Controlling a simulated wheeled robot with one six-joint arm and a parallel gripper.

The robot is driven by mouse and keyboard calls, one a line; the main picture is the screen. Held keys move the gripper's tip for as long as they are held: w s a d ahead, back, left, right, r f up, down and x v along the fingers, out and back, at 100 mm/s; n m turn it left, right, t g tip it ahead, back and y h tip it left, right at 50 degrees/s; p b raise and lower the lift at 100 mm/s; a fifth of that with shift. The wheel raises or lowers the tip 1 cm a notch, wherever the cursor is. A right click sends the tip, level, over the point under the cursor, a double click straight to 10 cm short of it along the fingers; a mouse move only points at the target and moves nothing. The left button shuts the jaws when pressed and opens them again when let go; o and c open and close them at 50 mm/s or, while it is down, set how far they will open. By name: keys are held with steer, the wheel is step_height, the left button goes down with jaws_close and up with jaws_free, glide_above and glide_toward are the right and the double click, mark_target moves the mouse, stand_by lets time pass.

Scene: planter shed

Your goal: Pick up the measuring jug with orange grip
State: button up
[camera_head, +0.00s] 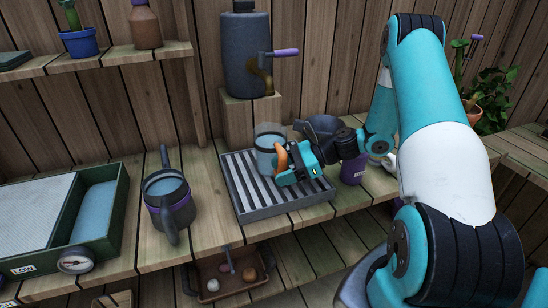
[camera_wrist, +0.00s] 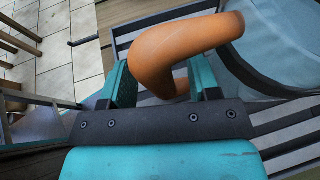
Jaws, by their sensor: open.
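The measuring jug (camera_head: 266,160) is clear with a dark band and stands on the slatted grey tray (camera_head: 244,197). Its orange grip (camera_head: 281,160) faces my gripper (camera_head: 286,172). In the wrist view the orange grip (camera_wrist: 176,52) curves across the space between the two teal fingers of my gripper (camera_wrist: 163,82), and the jug's clear wall (camera_wrist: 282,45) is at the upper right. The jaws are open around part of the grip. I cannot tell whether either finger touches it. My gripper hides part of the jug's lower side.
A watering can (camera_head: 170,200) with a purple band stands left of the tray. A dark dispenser (camera_head: 246,55) with a purple-handled tap stands on a wooden block behind. A dark funnel-like vessel (camera_head: 322,124) and a purple pot (camera_head: 352,170) are near my wrist. A green basin (camera_head: 118,215) is far left.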

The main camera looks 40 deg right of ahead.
jaws_close()
steer(key=shift+r, duration=0.25)
